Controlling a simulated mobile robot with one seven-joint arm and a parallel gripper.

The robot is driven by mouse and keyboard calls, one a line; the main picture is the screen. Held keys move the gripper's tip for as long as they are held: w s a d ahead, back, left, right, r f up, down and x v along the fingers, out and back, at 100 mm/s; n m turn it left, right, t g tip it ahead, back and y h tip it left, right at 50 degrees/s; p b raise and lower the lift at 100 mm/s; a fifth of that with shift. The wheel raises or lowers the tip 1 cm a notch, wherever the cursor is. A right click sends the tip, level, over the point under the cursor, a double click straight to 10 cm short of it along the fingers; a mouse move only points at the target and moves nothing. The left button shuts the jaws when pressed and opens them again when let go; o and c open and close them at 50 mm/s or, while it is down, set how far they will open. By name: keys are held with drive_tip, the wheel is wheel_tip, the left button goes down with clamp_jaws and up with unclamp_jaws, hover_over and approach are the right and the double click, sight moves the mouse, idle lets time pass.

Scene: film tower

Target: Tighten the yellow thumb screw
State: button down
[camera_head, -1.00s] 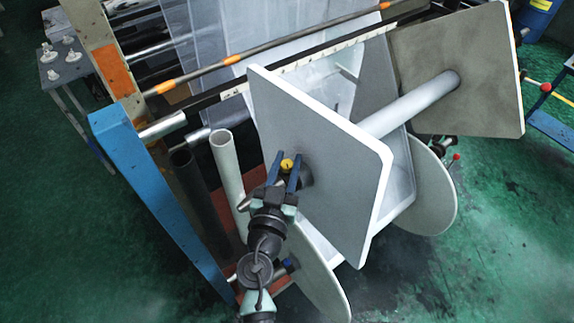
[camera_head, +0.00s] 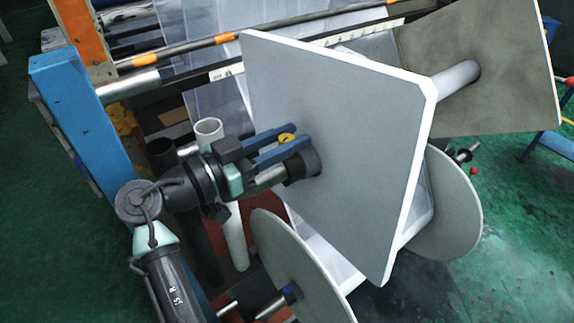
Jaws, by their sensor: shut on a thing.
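The yellow thumb screw (camera_head: 287,137) shows at the dark hub (camera_head: 306,165) on the near face of the big grey square plate (camera_head: 335,130). My gripper (camera_head: 292,142) reaches in from the left. Its two blue fingers lie on either side of the yellow screw and are shut on it. The fingers hide part of the screw, so its threads and how deep it sits cannot be seen. A metal shaft end (camera_head: 268,177) sticks out of the hub just below the fingers.
A second square plate (camera_head: 490,65) stands behind at the right. Round discs (camera_head: 300,265) stand below. A blue post (camera_head: 85,110), a white tube (camera_head: 232,235) and a dark tube are close to my arm at the left. Green floor is open at the lower right.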

drive_tip(key=m+g+h+b, duration=0.1)
drive_tip(key=g+b, duration=0.1)
drive_tip(key=m+g+h+b, duration=0.1)
drive_tip(key=g+b, duration=0.1)
drive_tip(key=b, duration=0.1)
drive_tip(key=shift+f+m, duration=0.2)
drive_tip(key=shift+m, duration=0.2)
drive_tip(key=shift+r+m+g+b, duration=0.15)
drive_tip(key=shift+m+g+b, duration=0.25)
drive_tip(key=shift+g+b, duration=0.25)
drive_tip(key=shift+h, duration=0.3)
drive_tip(key=c, duration=0.9)
unclamp_jaws()
drive_tip(key=shift+o, duration=0.2)
drive_tip(key=shift+r, duration=0.1)
wheel_tip(320, 180, up, 10)
drive_tip(key=shift+b, duration=0.35)
